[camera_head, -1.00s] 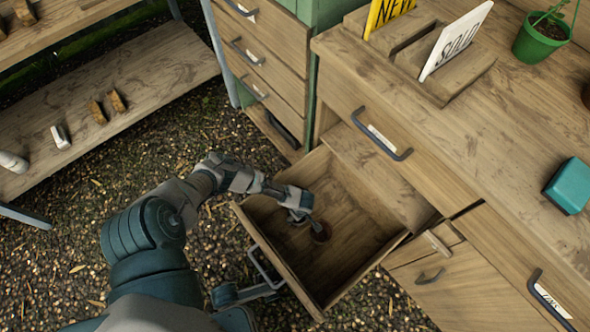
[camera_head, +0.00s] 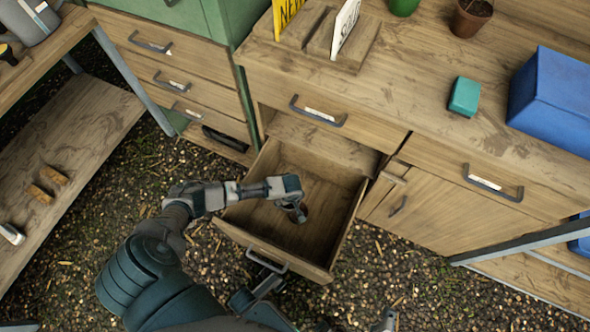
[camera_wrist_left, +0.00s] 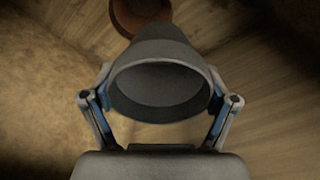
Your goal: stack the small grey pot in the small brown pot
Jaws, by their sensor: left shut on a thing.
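My left gripper (camera_wrist_left: 160,100) is shut on the small grey pot (camera_wrist_left: 160,55), seen in the left wrist view with its wide opening facing the camera. The small brown pot (camera_wrist_left: 140,14) shows just beyond the grey pot's far end, partly hidden by it. I cannot tell whether the two pots touch. In the head view my left gripper (camera_head: 296,208) is inside the open drawer (camera_head: 333,232), over the brown pot, which it mostly covers.
The drawer's walls surround my left gripper, with bare floor around the pots. The workbench (camera_head: 400,75) above holds a teal block (camera_head: 464,96), a blue box (camera_head: 553,100), a sign holder and a brown plant pot (camera_head: 470,18). Shelves stand at the left.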

